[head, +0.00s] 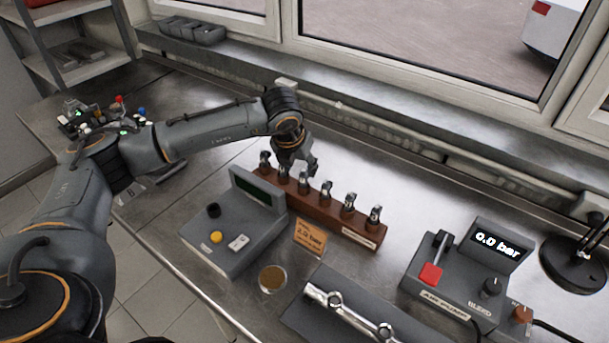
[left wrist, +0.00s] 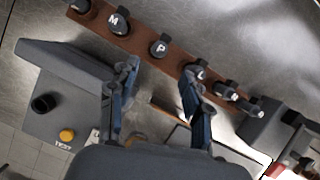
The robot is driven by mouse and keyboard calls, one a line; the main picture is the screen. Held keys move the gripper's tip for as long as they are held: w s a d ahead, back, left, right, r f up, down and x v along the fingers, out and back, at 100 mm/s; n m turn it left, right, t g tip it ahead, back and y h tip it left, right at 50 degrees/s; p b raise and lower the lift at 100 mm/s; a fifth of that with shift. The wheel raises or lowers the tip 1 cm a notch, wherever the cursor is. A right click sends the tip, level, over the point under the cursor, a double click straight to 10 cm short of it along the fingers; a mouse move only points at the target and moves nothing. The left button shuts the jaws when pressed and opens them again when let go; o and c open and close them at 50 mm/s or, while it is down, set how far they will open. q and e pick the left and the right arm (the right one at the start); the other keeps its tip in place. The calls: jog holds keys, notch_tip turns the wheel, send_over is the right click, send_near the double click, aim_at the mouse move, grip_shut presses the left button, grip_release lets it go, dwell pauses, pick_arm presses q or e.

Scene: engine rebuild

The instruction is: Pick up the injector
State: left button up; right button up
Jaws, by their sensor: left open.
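Several dark, silver-tipped injectors stand upright in a row in a wooden rack (head: 335,228). The rack also shows in the left wrist view (left wrist: 138,40). One injector (head: 349,201) stands right of my left gripper (head: 300,172), which is over the rack's left half and partly hides the injectors there. In the left wrist view, my gripper's two fingers (left wrist: 160,82) are spread with nothing between them. An injector marked P (left wrist: 160,46) shows just beyond the gap, and one marked M (left wrist: 118,22) is to its left. My right gripper is out of view.
A grey tester box (head: 225,240) with a yellow button stands left of the rack. An orange card (head: 310,238) and a round cup (head: 272,279) are in front. A silver rail (head: 350,315) lies on a dark mat. A pump unit (head: 450,280) reading 0.0 bar is right.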

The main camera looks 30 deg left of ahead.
aim_at(302, 172)
pick_arm(q)
jog(key=x, duration=0.2)
jog(key=shift+w+f, duration=0.2)
jog(key=shift+w, duration=0.05)
jog(key=shift+w+f+p, duration=0.1)
jog(key=shift+f+p, duration=0.05)
jog(key=shift+p, duration=0.45)
jog(key=p+x, duration=0.1)
jog(key=x, duration=0.1)
jog(key=p+x, duration=0.1)
jog(key=x, duration=0.1)
jog(key=shift+w+a, duration=0.25)
jog(key=shift+w+f, duration=0.15)
jog(key=shift+f, duration=0.15)
grip_shut()
